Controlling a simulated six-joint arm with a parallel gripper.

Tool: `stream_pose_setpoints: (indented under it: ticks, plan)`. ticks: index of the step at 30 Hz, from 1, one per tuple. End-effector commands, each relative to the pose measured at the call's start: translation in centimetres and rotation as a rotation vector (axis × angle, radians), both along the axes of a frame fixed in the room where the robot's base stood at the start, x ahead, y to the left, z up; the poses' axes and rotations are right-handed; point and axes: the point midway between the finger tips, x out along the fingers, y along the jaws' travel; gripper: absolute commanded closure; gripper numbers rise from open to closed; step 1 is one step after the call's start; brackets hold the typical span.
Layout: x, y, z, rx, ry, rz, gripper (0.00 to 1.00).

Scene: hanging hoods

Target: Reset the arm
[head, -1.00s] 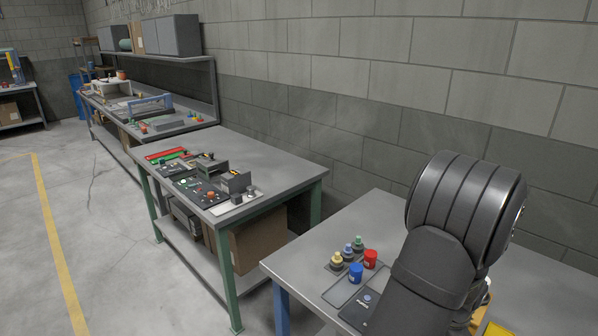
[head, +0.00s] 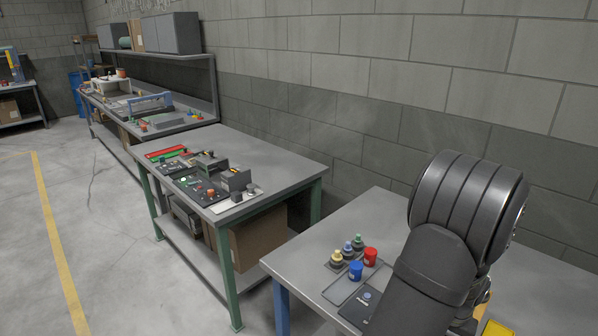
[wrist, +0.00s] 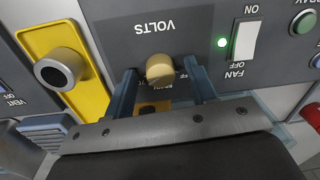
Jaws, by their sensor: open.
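My gripper (wrist: 160,82) shows in the wrist view with its two blue fingers apart. A round beige knob under the label VOLTS, the volts knob (wrist: 160,68), sits between the fingertips on a dark grey panel (wrist: 110,28). I cannot tell whether either finger touches it. In the head view my dark arm fills the right side, over the near table (head: 315,262). My gripper is hidden there.
A fan switch (wrist: 243,42) with a lit green lamp (wrist: 222,43) is right of the knob. A yellow plate (wrist: 48,42) with a round button is left. Red and blue pots (head: 355,271) stand beside my arm. A bench (head: 260,160) holds several devices.

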Motion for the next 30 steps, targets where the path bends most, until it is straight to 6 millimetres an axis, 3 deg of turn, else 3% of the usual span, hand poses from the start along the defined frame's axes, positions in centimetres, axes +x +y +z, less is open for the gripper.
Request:
stream_pose_setpoints:
  ticks: [9,19,20,27,30]
  plan:
    - [0.0,-0.1,2.3,-0.002,-0.001,0.058,0.48]
    - [0.0,-0.1,2.6,0.000,0.000,0.056,0.48]
    - [0.0,-0.1,2.6,0.000,0.000,0.056,0.46]
    - [0.0,-0.1,2.6,0.000,0.000,0.058,0.00]
    - [0.6,0.3,3.2,-0.004,-0.002,0.110,0.00]
